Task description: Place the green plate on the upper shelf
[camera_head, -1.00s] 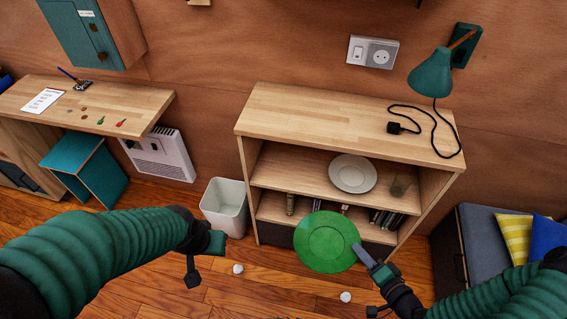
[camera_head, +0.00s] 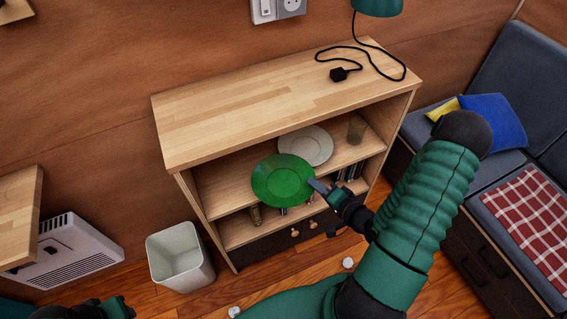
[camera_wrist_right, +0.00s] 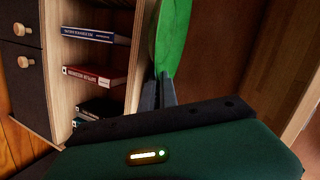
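The green plate (camera_head: 283,180) is held by its right edge in my right gripper (camera_head: 322,189), in front of the upper shelf opening of the wooden shelf unit. In the right wrist view the plate (camera_wrist_right: 173,38) is seen edge-on between the fingers (camera_wrist_right: 165,90). The green plate hides part of the shelf's front edge. My left gripper (camera_head: 112,309) is low at the bottom left, its fingers not clear.
Books (camera_wrist_right: 92,75) stand in the lower compartment. A white bin (camera_head: 180,257) stands left of the unit, and a sofa (camera_head: 440,140) stands to the right. The upper shelf's left part is bare.

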